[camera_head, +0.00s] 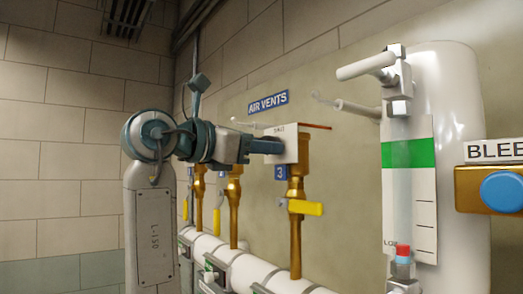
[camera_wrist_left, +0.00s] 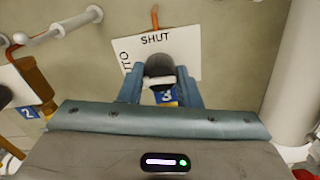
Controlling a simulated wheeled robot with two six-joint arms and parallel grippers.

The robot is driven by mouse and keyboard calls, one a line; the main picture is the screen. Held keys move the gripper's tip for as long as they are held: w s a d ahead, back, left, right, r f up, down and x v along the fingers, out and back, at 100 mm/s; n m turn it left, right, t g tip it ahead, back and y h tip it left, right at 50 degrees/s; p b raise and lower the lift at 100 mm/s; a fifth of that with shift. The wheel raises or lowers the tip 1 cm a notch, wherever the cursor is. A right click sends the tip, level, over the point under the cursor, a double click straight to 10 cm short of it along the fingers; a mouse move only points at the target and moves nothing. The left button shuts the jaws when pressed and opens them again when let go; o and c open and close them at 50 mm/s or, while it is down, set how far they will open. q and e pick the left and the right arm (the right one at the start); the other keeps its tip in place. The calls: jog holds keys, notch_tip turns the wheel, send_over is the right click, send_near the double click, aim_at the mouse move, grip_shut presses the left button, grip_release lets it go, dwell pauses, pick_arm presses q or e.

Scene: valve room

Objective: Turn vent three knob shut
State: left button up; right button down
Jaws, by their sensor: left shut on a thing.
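The vent three knob (camera_wrist_left: 158,66) is a dark, rounded knob in front of a white plate (camera_wrist_left: 187,55) marked SHUT at the top and, partly hidden, AUTO at the left. The plate also shows in the head view (camera_head: 291,143), above a blue "3" tag (camera_head: 281,173) on a brass pipe. My left gripper (camera_wrist_left: 160,86) is shut on the knob, one finger on each side. In the head view my left gripper (camera_head: 260,145) reaches the plate from the left and hides the knob. I cannot tell which mark the knob points to. My right gripper is not in view.
An orange-red thin piece (camera_head: 312,126) sticks out past the plate. A yellow handle (camera_head: 306,208) sits below on the pipe. Brass pipes of other vents (camera_head: 234,200) stand behind, left. A white tank (camera_head: 462,100) with a gauge and a blue bleed button (camera_head: 502,191) are at right.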

pick_arm(q)
jog(key=shift+w+f+m+b, duration=0.1)
jog(key=shift+m+b, duration=5.4)
jog(key=shift+m, duration=3.1)
jog(key=o, duration=1)
jog(key=shift+c, duration=0.2)
jog(key=shift+a, duration=0.1)
jog(key=b+v, duration=0.3)
jog(key=v, duration=0.8)
jog(key=shift+b, duration=0.35)
